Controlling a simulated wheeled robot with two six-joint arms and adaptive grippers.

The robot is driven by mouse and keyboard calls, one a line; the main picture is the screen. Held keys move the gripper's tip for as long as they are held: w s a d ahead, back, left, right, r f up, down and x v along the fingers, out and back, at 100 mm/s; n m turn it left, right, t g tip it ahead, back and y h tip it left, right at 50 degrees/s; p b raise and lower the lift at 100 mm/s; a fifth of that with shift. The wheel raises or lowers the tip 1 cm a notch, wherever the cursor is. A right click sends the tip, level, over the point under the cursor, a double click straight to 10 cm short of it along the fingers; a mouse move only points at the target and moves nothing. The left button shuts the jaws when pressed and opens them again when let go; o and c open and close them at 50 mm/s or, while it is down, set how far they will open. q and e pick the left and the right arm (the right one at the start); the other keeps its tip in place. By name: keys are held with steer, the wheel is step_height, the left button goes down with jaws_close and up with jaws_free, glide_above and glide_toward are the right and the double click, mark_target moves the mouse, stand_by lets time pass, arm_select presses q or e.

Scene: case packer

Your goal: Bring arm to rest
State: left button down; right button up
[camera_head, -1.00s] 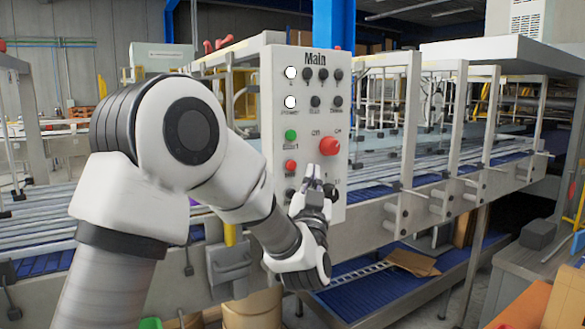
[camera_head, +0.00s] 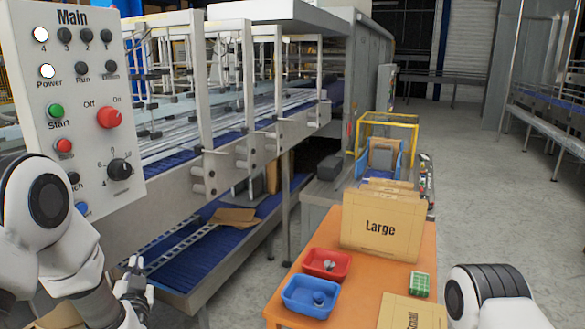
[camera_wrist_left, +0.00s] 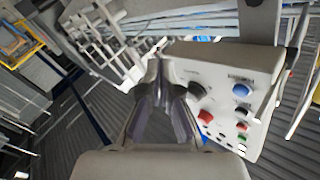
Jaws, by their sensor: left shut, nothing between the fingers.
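My left arm (camera_head: 45,215) comes in at the left edge of the head view. My left gripper (camera_head: 135,275) is shut and empty, below and just right of the control panel (camera_head: 100,195) marked "Main", apart from it. In the left wrist view my left gripper's fingers (camera_wrist_left: 160,85) point away from the camera, with the panel (camera_wrist_left: 215,70) to their right. Part of my right arm (camera_head: 490,295) shows at the bottom right of the head view; its gripper is out of the picture.
The packing machine's conveyor (camera_head: 225,145) runs behind the panel. An orange table (camera_head: 345,265) holds a "Large" carton (camera_head: 382,225), a red bin (camera_head: 326,263), a blue bin (camera_head: 310,296) and a green-and-white box (camera_head: 419,284). Open floor (camera_head: 480,180) lies at the right.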

arm_select(q)
steer(key=s+d+f+m+g+h, duration=0.1)
steer(key=s+d+f+g, duration=0.15)
steer(key=s+f, duration=0.45)
steer(key=s+d+f+g+h, duration=0.1)
steer(key=s+f+g+h, duration=0.2)
steer(key=f, duration=0.8)
steer(key=s+d+f+m+g, duration=0.1)
steer(key=s+d+f+g, duration=0.15)
steer(key=s+f, duration=0.5)
steer(key=s+d+f+n+g+h, duration=0.1)
steer(key=s+f+g, duration=0.3)
steer(key=s, duration=0.6)
steer(key=s+d+f+n+g+h, duration=0.2)
steer(key=s+f+g, duration=0.3)
steer(key=s, duration=0.5)
steer(key=shift+s+d+f, duration=0.2)
steer(key=shift+s+d, duration=0.2)
steer(key=shift+d, duration=0.1)
